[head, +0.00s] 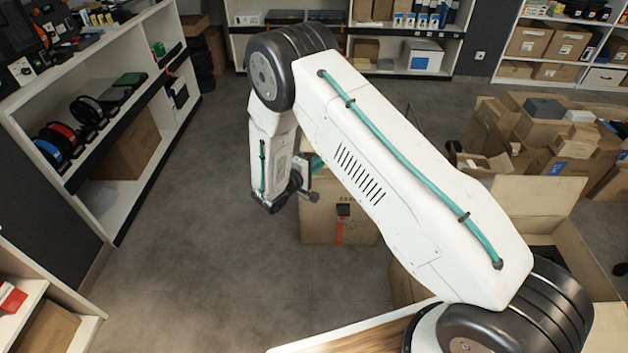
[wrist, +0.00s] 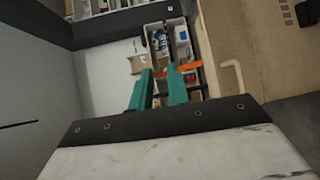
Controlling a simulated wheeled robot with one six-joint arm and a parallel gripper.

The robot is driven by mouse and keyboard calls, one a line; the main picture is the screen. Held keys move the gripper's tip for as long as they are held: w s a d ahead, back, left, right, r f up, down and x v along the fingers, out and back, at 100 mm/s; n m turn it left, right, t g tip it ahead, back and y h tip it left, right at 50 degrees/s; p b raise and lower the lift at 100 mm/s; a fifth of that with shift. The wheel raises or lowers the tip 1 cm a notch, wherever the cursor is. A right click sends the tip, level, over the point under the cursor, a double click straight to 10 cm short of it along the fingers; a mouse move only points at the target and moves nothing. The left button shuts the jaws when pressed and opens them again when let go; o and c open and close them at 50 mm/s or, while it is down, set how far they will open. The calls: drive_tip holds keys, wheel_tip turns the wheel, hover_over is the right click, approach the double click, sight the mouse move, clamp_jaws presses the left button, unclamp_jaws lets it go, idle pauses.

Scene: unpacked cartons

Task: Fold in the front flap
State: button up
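My gripper (wrist: 160,78) shows its two teal fingers in the wrist view, apart with a gap between them and nothing seen held. In the head view my gripper (head: 310,178) hangs at the upper left edge of a brown carton (head: 337,222), which has a dark patch and an orange strip on its side. I cannot tell whether it touches the carton. A large open carton (head: 540,193) stands at the right behind my arm, with a raised flap and a dark inside. My arm hides part of both cartons, and I cannot tell which flap is the front one.
A shelf unit with spools (head: 85,115) lines the left side. Several stacked cartons (head: 545,130) stand at the right. A wooden tabletop (head: 360,338) lies at the bottom. The grey floor (head: 210,250) at left of centre is clear.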

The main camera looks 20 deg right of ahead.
drive_tip(key=a+f+n+t+y, duration=0.3)
drive_tip(key=a+f+t, duration=0.15)
drive_tip(key=f, duration=0.75)
drive_tip(key=x, duration=0.7)
drive_tip(key=shift+d+f+g, duration=0.15)
drive_tip(key=shift+f+g, duration=0.15)
drive_tip(key=shift+g, duration=0.05)
clamp_jaws()
